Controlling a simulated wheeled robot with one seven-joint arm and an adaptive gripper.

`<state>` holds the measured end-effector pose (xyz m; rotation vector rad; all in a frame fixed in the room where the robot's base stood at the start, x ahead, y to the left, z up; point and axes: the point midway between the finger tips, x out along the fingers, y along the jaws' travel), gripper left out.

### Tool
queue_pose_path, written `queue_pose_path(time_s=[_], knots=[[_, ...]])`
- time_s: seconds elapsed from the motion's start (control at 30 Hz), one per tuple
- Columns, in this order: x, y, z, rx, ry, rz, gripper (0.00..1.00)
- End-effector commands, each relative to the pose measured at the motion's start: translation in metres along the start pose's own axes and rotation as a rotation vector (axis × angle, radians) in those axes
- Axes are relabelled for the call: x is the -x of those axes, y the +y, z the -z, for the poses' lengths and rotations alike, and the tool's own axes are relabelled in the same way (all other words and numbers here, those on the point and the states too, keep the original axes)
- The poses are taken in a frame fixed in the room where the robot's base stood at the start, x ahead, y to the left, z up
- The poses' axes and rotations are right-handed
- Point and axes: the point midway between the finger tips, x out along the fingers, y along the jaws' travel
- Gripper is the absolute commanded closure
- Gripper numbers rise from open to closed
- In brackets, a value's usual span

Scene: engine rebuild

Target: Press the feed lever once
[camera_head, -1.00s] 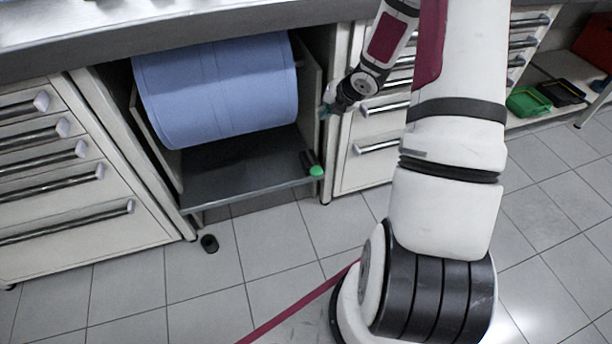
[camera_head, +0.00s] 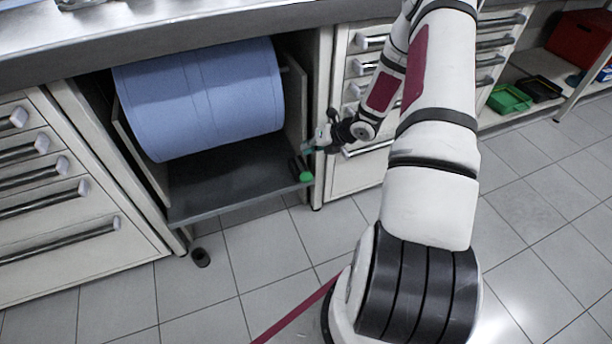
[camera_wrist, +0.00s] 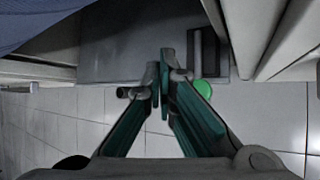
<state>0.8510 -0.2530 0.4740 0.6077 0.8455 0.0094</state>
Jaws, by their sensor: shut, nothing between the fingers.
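The feed lever is a dark bar with a green round end (camera_head: 306,177), at the front right corner of the shelf under the blue roll. It also shows in the wrist view as a dark lever in a slot with a green knob (camera_wrist: 205,91), right of the fingertips. My gripper (camera_head: 310,149) is shut and empty. In the head view it is just above the lever, near the cabinet edge. In the wrist view its closed fingertips (camera_wrist: 164,75) are left of the green knob. I cannot tell whether they touch the lever.
A large blue paper roll (camera_head: 200,97) hangs in the open bay above the grey shelf (camera_head: 230,180). Drawer cabinets (camera_head: 50,190) flank the bay. The cabinet's side edge (camera_head: 320,120) is close to my gripper. The tiled floor in front is clear apart from a red strip (camera_head: 295,312).

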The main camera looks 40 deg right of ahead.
Motion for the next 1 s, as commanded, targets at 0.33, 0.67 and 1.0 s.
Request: queue_pose_path(time_s=[0.33, 0.67, 1.0], knots=[[-0.019, -0.015, 0.015, -0.003, 0.001, 0.001, 1.0], [-0.05, -0.036, 0.036, 0.0, 0.0, 0.001, 1.0], [-0.061, -0.045, 0.044, -0.001, 0.0, 0.001, 1.0]])
